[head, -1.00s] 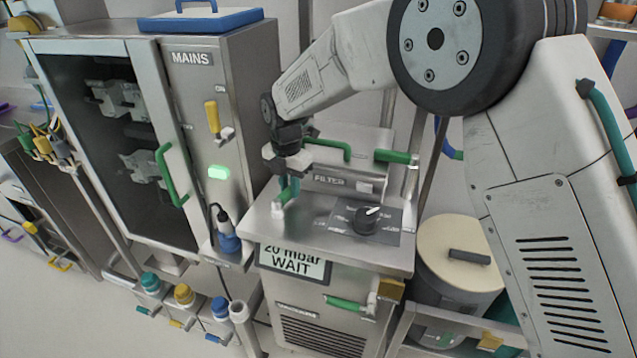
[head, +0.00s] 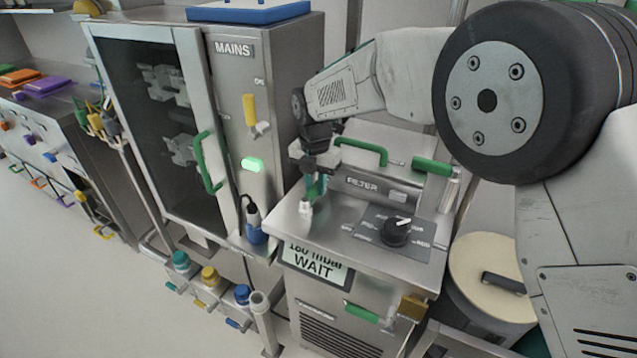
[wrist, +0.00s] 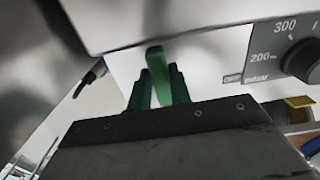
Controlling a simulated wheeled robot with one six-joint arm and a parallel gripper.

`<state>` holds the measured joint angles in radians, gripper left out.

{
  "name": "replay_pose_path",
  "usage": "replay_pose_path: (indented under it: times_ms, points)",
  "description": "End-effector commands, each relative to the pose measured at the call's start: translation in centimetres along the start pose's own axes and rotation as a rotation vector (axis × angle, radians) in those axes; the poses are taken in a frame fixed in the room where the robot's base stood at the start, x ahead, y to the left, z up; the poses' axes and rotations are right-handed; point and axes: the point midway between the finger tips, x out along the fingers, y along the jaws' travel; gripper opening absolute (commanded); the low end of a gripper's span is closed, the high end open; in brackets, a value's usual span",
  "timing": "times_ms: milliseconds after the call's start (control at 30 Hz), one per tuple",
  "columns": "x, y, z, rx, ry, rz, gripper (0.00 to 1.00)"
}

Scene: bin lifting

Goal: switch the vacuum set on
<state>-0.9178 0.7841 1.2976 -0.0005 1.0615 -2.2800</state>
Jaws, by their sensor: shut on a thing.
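The vacuum set is a steel cabinet (head: 290,232) with a FILTER housing on top, a black dial (head: 396,232) and a front display (head: 314,265). The display's top line is partly covered; it seems to read 180 mbar, with WAIT below. My gripper (head: 315,186) is over the left part of the cabinet top, at a small switch lever with a pale base (head: 306,208). In the wrist view my gripper (wrist: 160,90) is shut on the lever's green handle (wrist: 157,66), its dark green fingers on either side. The fingers hide part of the lever.
The MAINS cabinet (head: 234,48) stands left, with a yellow lever (head: 249,109) and a lit green lamp (head: 253,165). Green handles (head: 362,151) rise behind my gripper. A pale-lidded drum (head: 488,265) stands right.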

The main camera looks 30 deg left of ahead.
Motion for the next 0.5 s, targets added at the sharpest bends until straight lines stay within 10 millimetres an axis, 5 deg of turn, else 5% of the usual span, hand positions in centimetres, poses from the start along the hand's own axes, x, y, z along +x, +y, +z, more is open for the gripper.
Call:
replay_pose_path:
  times_ms: [33,67,133,500]
  points:
    - [-0.22,0.18,0.11,-0.003,-0.006,0.006,0.0]
    - [-0.22,0.18,0.11,-0.002,-0.006,0.006,0.26]
    - [-0.21,0.16,0.09,-0.002,-0.005,0.006,0.42]
    - [-0.85,-0.03,0.15,0.002,-0.003,0.004,0.42]
